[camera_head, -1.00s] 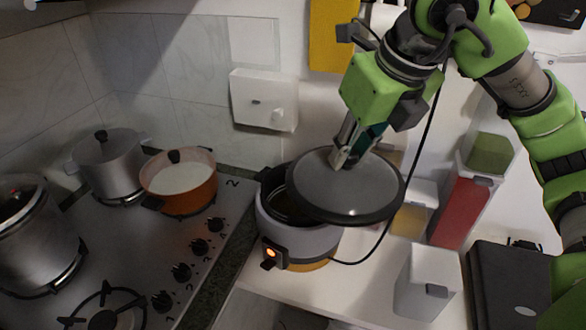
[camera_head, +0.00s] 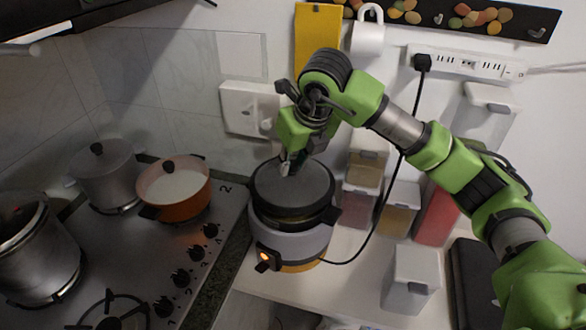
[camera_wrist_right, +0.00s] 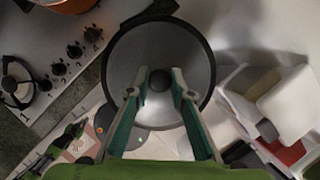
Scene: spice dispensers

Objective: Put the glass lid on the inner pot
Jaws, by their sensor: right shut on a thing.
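The glass lid (camera_head: 306,192), grey with a dark rim, lies roughly level over the rice cooker (camera_head: 297,241), on the counter right of the stove. It also shows from above in the right wrist view (camera_wrist_right: 128,62). My right gripper (camera_head: 288,168) is above the lid, shut on its dark knob; its fingers stand on both sides of the knob in the wrist view (camera_wrist_right: 159,82). The inner pot is mostly hidden under the lid; a yellowish strip shows below the rim. I cannot tell whether the lid touches the pot. My left gripper is not in view.
An orange pot (camera_head: 176,207) and steel pots (camera_head: 105,181) stand on the stove. Several dispensers (camera_head: 398,222) stand right of the cooker, with a white box (camera_head: 408,283) in front. A black cable (camera_head: 377,222) hangs beside the cooker. Clear counter lies in front.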

